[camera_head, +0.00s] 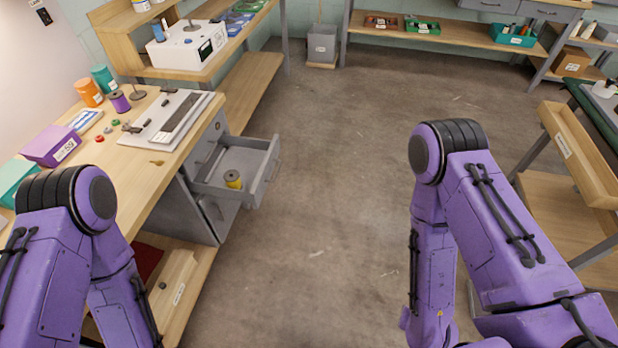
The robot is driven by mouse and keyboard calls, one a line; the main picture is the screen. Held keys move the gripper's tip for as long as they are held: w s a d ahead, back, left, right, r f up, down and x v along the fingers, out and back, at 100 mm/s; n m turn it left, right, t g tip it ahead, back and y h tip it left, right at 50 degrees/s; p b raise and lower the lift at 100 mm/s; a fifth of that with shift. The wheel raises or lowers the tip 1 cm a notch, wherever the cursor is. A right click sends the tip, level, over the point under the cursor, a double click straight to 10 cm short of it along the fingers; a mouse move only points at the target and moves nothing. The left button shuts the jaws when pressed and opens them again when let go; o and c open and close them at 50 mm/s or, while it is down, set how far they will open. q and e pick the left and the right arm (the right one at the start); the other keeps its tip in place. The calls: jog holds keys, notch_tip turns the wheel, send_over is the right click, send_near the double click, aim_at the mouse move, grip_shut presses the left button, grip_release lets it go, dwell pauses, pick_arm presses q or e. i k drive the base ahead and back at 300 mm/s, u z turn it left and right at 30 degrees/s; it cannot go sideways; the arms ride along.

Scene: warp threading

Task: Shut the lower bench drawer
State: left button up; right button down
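A grey bench drawer (264,172) stands pulled out from the cabinet under the left wooden workbench (172,166). My purple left arm is at the lower left, in front of the bench, and my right arm is at the right over the floor. Both forearms point down out of the picture, so neither gripper shows.
On the bench lie a white board (170,118), a purple box (51,146), a purple spool (119,101) and orange and teal cups. A low wooden shelf (182,290) juts out under the bench. The middle floor (335,170) is clear. A wooden-shelved rack (580,160) stands right.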

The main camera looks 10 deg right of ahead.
aim_at(255, 160)
jog(key=z, duration=0.3)
jog(key=i, duration=1.15)
jog(key=u, duration=0.55)
